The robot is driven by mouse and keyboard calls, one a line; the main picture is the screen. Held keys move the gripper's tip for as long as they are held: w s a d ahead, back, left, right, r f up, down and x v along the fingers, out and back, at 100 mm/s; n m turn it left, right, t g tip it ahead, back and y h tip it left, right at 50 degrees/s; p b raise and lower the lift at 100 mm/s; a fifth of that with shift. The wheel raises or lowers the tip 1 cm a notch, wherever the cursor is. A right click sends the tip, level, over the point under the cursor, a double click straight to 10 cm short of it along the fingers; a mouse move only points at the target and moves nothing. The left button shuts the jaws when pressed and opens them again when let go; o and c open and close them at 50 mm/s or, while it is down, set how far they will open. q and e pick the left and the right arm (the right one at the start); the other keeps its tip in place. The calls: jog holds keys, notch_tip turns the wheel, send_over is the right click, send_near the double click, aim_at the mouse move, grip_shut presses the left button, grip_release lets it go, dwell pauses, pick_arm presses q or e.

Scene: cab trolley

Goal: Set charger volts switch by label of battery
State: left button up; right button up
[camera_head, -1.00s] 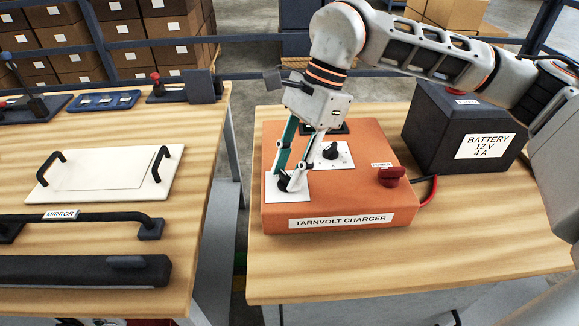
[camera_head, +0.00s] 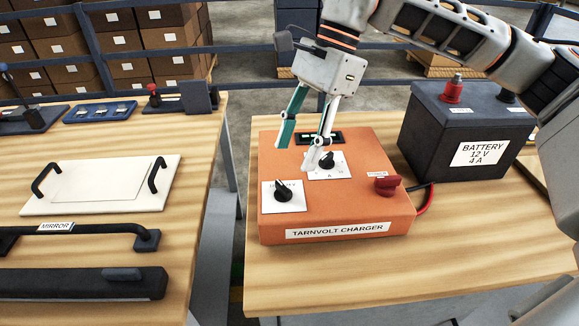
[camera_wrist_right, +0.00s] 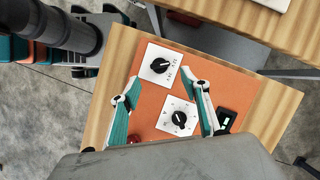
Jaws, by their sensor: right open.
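The orange charger (camera_head: 340,211), labelled TARNVOLT CHARGER, sits on the right table. A black knob (camera_head: 283,193) on a white plate is at its front left; the wrist view shows it too (camera_wrist_right: 160,65). A second black knob (camera_head: 327,160) on a white plate is behind it, also in the wrist view (camera_wrist_right: 179,118). The battery (camera_head: 452,125) stands to the right, labelled BATTERY 12 V 4 A. My right gripper (camera_head: 297,153) is open and empty above the charger near the rear knob. Its fingers lie either side of that knob in the wrist view. My left gripper is out of view.
A red knob (camera_head: 387,185) sits on the charger's right side, and a dark display (camera_head: 320,138) at its back. A red cable (camera_head: 425,200) runs beside the battery. The left table (camera_head: 195,220) holds a white panel and a mirror bar. A gap separates the tables.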

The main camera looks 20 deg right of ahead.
jog(key=shift+v, duration=2.3)
jog(key=shift+s, duration=0.15)
